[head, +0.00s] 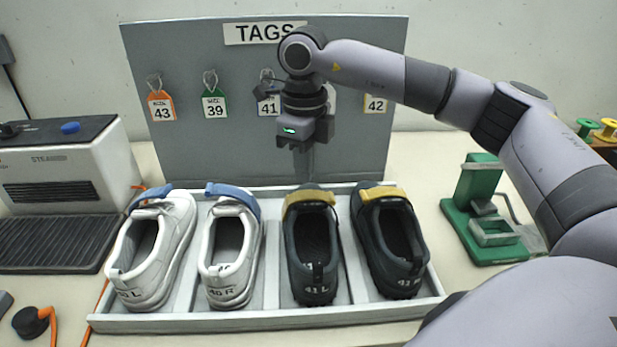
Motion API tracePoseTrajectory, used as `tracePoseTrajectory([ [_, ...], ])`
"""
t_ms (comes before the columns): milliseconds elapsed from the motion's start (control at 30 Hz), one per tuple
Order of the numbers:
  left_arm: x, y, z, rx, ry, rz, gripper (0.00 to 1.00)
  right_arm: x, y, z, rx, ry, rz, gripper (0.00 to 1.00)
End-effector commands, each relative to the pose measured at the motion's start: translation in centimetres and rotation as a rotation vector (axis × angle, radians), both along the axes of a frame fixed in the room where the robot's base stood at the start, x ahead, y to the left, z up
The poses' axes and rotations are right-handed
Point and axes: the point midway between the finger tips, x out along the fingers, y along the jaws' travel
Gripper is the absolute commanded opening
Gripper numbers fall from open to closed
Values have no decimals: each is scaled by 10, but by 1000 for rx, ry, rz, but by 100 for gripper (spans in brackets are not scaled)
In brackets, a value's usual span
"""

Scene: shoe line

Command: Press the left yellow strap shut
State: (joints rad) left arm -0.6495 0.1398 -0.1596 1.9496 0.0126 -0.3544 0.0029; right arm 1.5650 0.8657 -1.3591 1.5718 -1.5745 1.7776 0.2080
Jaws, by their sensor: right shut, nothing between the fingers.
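The left yellow strap (309,197) lies across the dark shoe marked 41 L (312,278) in the tray. I cannot tell from here whether it is pressed flat. The right yellow strap (382,193) is on the other dark shoe (397,270), to the right. My right gripper (303,148) points down, above and behind the left yellow strap, in front of the tag board. It is shut and empty, apart from the strap. My left gripper is not in view.
A light tray (270,318) also holds two white shoes (150,255) with blue straps. The tag board (190,60) with hanging tags stands behind. A steamer (65,165) stands left, a green device (482,200) right. Cables lie at the lower left.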

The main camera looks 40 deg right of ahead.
Motion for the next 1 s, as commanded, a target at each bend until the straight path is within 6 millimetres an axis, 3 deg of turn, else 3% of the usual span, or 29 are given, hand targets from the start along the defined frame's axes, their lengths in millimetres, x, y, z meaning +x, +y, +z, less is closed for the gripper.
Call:
tracePoseTrajectory([
  [33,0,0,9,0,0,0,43,0,0,10,0,-1,0,0],
  [600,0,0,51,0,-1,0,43,0,0,65,0,1,0,0],
  [1000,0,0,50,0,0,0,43,0,0,66,0,1,0,0],
])
